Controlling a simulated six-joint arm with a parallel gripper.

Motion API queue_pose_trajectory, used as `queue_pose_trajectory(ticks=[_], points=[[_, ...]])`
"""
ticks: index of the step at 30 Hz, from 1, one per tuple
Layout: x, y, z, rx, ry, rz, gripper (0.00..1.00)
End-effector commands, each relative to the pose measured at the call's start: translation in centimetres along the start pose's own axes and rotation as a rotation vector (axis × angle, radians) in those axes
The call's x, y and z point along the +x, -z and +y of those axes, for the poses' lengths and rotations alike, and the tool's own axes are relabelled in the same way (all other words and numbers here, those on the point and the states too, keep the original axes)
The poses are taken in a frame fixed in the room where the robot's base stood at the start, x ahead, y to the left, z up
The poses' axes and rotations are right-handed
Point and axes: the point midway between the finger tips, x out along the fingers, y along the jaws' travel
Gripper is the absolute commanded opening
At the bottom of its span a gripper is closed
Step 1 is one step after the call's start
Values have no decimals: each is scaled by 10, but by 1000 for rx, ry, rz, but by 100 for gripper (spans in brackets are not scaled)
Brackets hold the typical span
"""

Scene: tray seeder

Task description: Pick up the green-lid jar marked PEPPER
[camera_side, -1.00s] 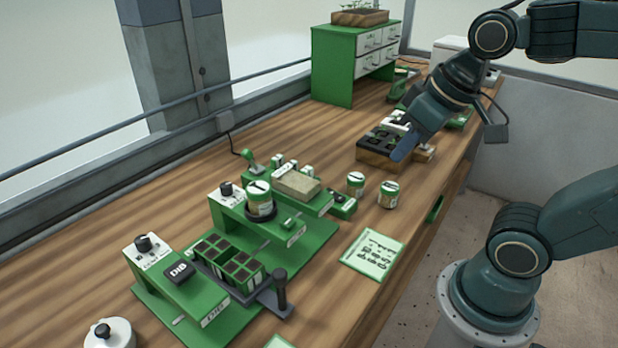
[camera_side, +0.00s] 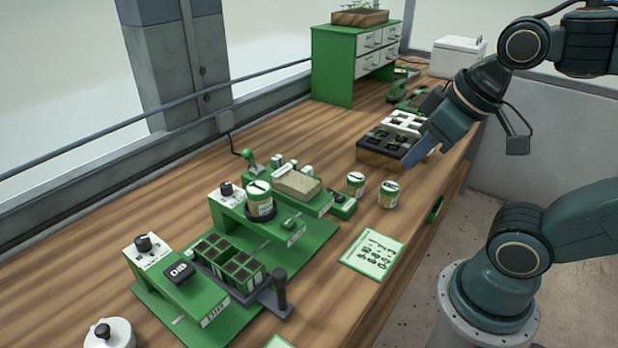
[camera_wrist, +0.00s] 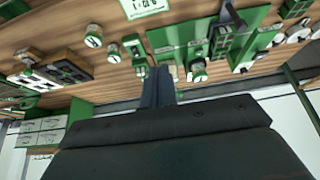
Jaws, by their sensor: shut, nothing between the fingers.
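Two green-lid jars stand upright on the bench, one at the left (camera_side: 355,184) and one nearer the front edge (camera_side: 389,195). A third green-lid jar (camera_side: 260,203) sits in the green seeder stand. The wrist view shows the two bench jars (camera_wrist: 93,37) (camera_wrist: 113,54) and the seated jar (camera_wrist: 198,72). I cannot read any label, so I cannot tell which is PEPPER. My gripper (camera_side: 413,162) is shut and empty, above the bench's front edge beyond the two bench jars; its fingers (camera_wrist: 158,80) show in the wrist view.
A dark plug tray in a wooden box (camera_side: 372,158) lies close to my gripper. A printed card (camera_side: 372,254) lies in front of the jars. The green seeder (camera_side: 318,252) fills the left.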

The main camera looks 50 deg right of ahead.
Motion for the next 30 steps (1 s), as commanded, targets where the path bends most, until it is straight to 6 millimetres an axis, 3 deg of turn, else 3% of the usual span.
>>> queue_pose_trajectory(ticks=[2, 13, 23, 30], points=[[0, 0, 0, 0, 0, 0, 0], [0, 0, 0, 0, 0, 0, 69], [0, 1, 0, 5, 0, -2, 69], [-2, 18, -3, 86, 6, -34, 69]])
